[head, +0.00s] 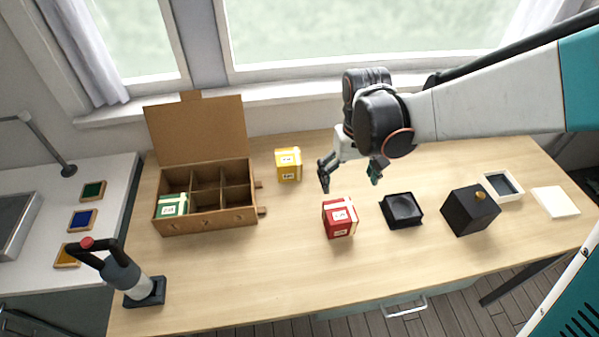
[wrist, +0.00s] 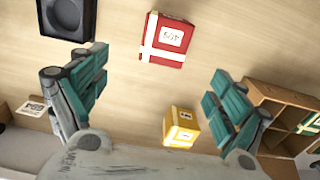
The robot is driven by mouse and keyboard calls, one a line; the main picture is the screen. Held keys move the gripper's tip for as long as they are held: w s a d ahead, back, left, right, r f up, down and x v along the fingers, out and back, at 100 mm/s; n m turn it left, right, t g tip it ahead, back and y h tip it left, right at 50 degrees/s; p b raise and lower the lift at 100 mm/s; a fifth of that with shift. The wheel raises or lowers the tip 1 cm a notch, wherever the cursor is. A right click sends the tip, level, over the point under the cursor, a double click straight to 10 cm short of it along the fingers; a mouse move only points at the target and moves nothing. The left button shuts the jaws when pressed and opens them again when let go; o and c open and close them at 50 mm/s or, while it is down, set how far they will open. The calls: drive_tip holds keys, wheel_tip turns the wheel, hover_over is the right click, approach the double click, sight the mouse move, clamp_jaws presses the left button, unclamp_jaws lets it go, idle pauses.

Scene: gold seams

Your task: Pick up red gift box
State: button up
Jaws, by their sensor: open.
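The red gift box (head: 339,218) stands on the wooden table near its middle, with white bands and a white label. In the wrist view the red gift box (wrist: 167,41) lies at the top centre, beyond the fingertips. My gripper (head: 350,174) is above the table, behind the red box in the head view and apart from it. In the wrist view my gripper (wrist: 160,95) has its two teal-padded fingers spread wide, with nothing between them but the table and the yellow gift box below.
The yellow gift box (head: 288,165) stands behind and left. A divided wooden box (head: 207,219) with raised lid holds a green gift box (head: 172,205). Right of the red box are a black open tray (head: 401,210), a black box (head: 470,211) and a white open box (head: 502,186).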

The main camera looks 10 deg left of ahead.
sight(341, 210)
wheel_tip(341, 210, down, 8)
drive_tip(key=b, duration=0.2)
drive_tip(key=shift+a+f+b, duration=0.1)
drive_tip(key=shift+f+b, duration=0.1)
drive_tip(key=shift+b, duration=0.2)
drive_tip(key=f, duration=0.1)
drive_tip(key=f+b, duration=0.1)
drive_tip(key=f, duration=0.1)
drive_tip(key=f+b, duration=0.1)
drive_tip(key=shift+s+a+f, duration=0.2)
drive_tip(key=shift+s, duration=0.15)
drive_tip(key=shift+f+b, duration=0.35)
drive_tip(key=shift+f, duration=0.1)
drive_tip(key=shift+r, duration=0.1)
drive_tip(key=c, duration=1.3)
